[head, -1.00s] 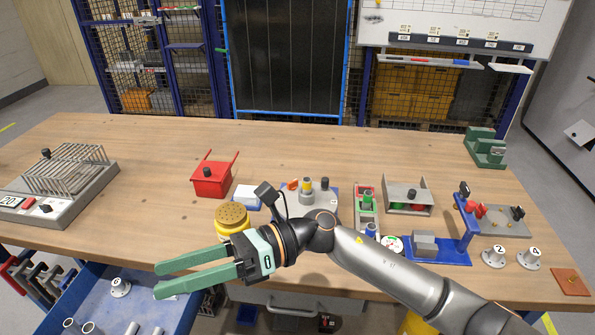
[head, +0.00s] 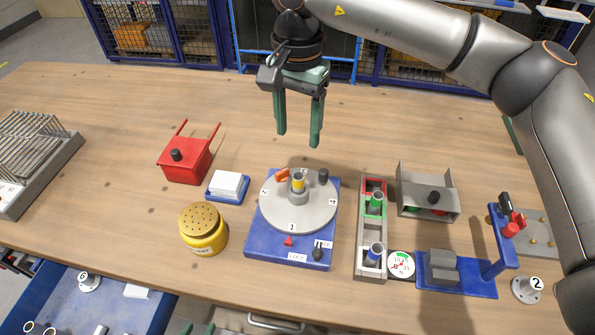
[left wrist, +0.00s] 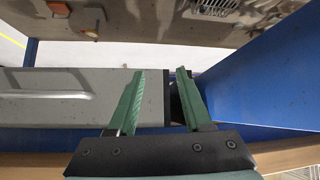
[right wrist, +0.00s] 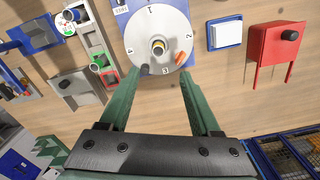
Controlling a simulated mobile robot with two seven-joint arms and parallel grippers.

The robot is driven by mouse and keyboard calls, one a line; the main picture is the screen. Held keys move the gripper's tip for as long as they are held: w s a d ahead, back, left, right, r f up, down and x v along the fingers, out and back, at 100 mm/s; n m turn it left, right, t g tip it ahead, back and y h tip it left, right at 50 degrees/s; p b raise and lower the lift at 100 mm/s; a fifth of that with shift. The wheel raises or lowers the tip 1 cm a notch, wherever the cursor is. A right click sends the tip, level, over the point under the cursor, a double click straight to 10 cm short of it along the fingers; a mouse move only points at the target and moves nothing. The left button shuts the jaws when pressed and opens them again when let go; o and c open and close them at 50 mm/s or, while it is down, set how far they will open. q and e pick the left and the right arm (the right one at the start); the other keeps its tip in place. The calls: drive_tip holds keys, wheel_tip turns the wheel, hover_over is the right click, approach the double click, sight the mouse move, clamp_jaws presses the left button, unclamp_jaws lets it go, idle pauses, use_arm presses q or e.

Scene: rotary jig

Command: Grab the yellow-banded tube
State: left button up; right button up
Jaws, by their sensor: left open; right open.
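The yellow-banded tube (head: 298,183) stands upright in a grey holder on the round grey turntable (head: 290,217) of the blue jig (head: 262,248). In the right wrist view the tube (right wrist: 159,46) is seen from above, beyond and between my fingertips. My right gripper (head: 298,140) is open and empty, pointing down, above and behind the turntable in the head view. It is apart from the tube. Only the green fingertips of my left gripper (head: 198,329) show at the bottom edge of the head view. In the left wrist view that gripper (left wrist: 160,72) is open and empty.
An orange piece (head: 282,175) and a black knob (head: 323,176) sit on the turntable near the tube. A yellow pot (head: 203,232) and red box (head: 186,161) stand left. The table behind is clear.

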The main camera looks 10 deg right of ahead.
hover_over(298, 176)
wheel_tip(298, 176, down, 7)
drive_tip(key=shift+w+r+p, duration=0.1)
drive_tip(key=shift+w+p, duration=0.05)
drive_tip(key=shift+p, duration=0.25)
drive_tip(key=shift+f+p, duration=0.7)
drive_tip(key=shift+f, duration=2.05)
drive_tip(key=shift+c, duration=0.3)
clamp_jaws()
